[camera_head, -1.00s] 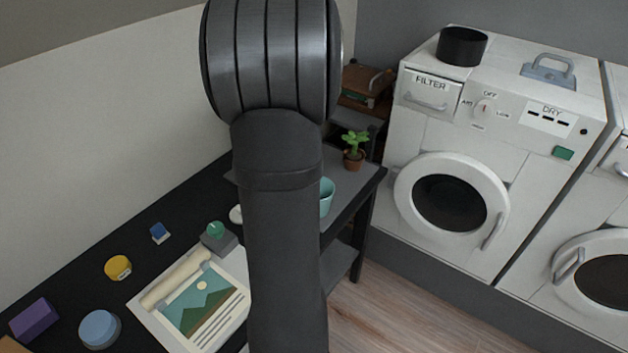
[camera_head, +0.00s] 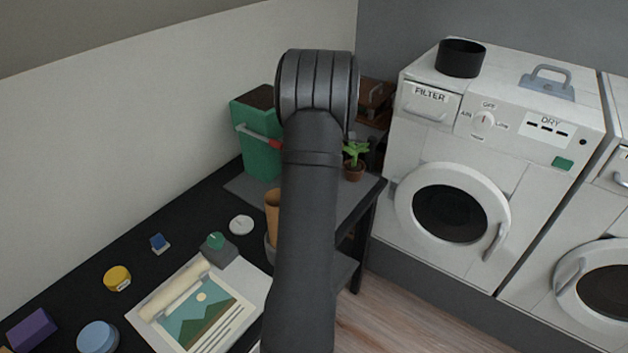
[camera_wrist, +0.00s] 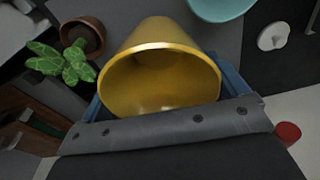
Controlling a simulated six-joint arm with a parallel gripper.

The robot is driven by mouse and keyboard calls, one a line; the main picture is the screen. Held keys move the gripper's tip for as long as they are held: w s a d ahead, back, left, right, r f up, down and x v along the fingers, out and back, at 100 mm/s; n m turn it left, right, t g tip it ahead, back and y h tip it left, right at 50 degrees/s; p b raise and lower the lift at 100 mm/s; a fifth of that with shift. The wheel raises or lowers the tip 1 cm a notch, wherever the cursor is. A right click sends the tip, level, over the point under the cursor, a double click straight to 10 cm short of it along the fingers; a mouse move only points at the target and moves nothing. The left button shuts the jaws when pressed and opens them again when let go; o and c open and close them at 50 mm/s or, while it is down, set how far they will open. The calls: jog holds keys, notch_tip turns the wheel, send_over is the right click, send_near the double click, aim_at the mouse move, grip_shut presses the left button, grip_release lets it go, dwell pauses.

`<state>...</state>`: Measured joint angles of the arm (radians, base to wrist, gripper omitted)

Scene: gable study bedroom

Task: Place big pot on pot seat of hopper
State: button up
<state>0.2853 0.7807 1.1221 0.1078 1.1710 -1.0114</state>
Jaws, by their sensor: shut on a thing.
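In the wrist view my gripper (camera_wrist: 160,92) is shut on a yellow pot (camera_wrist: 157,32), with its blue fingers on either side. The pot's round open mouth faces the camera and it looks empty. In the head view my arm hides the gripper. The green hopper (camera_head: 258,140) stands on the desk by the wall, with a dark brown top and a red-tipped lever (camera_head: 270,144). An orange-tan pot (camera_head: 272,208) shows partly beside my arm; I cannot tell whether it is the held one. The hopper's pot seat is not clearly visible.
A potted plant (camera_head: 355,162) stands at the desk's right end; it also shows in the wrist view (camera_wrist: 66,62). A teal vessel (camera_wrist: 222,8) is close to the held pot. A white disc (camera_head: 241,225) and a print (camera_head: 203,308) lie on the desk (camera_head: 185,205).

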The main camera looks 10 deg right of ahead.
notch_tip(320, 180, down, 10)
jog(key=shift+r, duration=0.1)
jog(key=w+a, duration=0.3)
jog(key=shift+s+f, duration=0.1)
jog(key=shift+f, duration=0.5)
jog(key=shift+f, duration=0.15)
jog(key=o, duration=0.9)
jog(key=shift+f, duration=0.1)
jog(key=shift+d, duration=0.1)
jog(key=r, duration=0.8)
jog(key=s+d+r, duration=0.1)
jog(key=r, duration=0.3)
jog(key=shift+r, duration=0.2)
